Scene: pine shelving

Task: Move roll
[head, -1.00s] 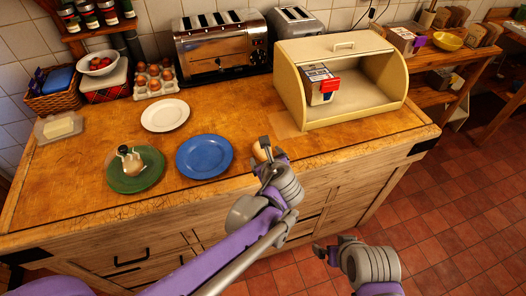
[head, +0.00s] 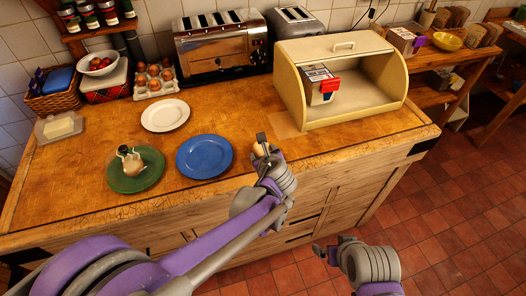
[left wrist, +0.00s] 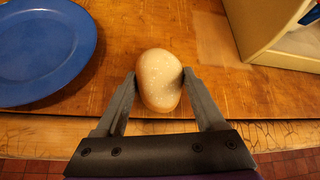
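The roll (left wrist: 159,80) is a pale tan, egg-shaped piece on the wooden worktop near its front edge. In the head view it (head: 258,150) is partly hidden by my left gripper (head: 264,150). In the left wrist view my left gripper's fingers (left wrist: 159,77) stand apart, one on each side of the roll, very close to it. Whether they touch it is not clear. My right gripper (head: 326,253) hangs low over the floor in front of the worktop, away from the roll. Its finger gap is too small to judge.
A blue plate (head: 204,157) lies left of the roll. A green plate (head: 136,182) with an item on it and a white plate (head: 165,115) lie farther left. A cream bread bin (head: 375,95) with a carton (head: 320,86) in its opening stands back right.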

